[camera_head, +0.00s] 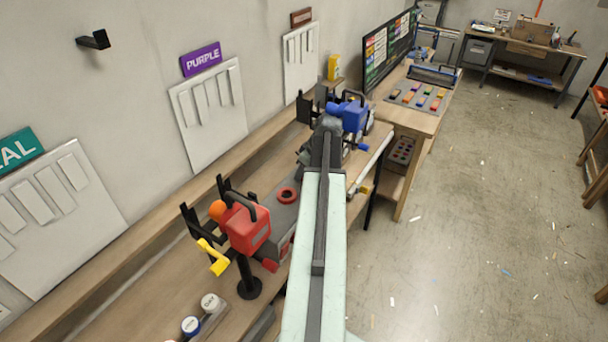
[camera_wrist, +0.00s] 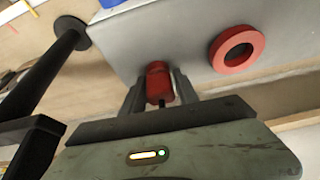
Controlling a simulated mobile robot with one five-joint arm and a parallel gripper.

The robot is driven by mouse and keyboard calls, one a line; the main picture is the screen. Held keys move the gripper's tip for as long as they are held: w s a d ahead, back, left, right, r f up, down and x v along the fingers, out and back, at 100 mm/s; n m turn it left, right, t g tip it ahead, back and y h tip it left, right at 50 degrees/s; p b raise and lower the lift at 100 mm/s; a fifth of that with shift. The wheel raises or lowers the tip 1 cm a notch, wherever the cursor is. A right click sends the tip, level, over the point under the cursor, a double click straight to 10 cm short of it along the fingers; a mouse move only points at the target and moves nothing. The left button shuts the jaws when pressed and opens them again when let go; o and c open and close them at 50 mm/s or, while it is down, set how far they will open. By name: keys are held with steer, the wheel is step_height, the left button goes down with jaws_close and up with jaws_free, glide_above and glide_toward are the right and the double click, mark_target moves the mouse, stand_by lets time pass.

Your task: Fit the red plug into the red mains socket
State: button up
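The red plug (camera_wrist: 158,82) is between the two grey fingers of my gripper (camera_wrist: 159,78) in the wrist view, and they appear closed on its sides. A red ring-shaped socket (camera_wrist: 236,48) with a dark round opening sits on a grey box face, up and right of the plug and apart from it. In the head view the red socket (camera_head: 288,195) shows on the grey box (camera_head: 283,216) on the bench, left of my arm. My arm and wrist hide the plug and fingertips there.
A red cranked device (camera_head: 246,228) on a black post stands left of the socket. A blue device (camera_head: 352,115) is beyond my wrist. Two jars (camera_head: 210,302) (camera_head: 190,325) are at the near end of the bench. The floor (camera_head: 480,210) to the right is open.

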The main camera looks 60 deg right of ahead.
jaws_close()
steer(key=shift+r, duration=0.1)
steer(key=shift+r+p, duration=0.3)
steer(key=shift+p, duration=0.1)
step_height(320, 180, up, 3)
steer(key=p, duration=0.3)
steer(key=s+a+r+p, duration=0.1)
steer(key=s+a, duration=0.3)
steer(key=s, duration=1.2)
steer(key=w+a+r+n+y+p, duration=0.1)
steer(key=w+a+r+n+p, duration=0.1)
steer(key=w, duration=0.6)
steer(key=w+a+r+n+y+p, duration=0.1)
steer(key=w+a+r+n+p, duration=0.1)
steer(key=w+a+n, duration=0.2)
steer(key=w+a, duration=0.1)
steer(key=w, duration=0.2)
steer(key=shift+w+n+g, duration=0.3)
steer(key=shift+w, duration=0.05)
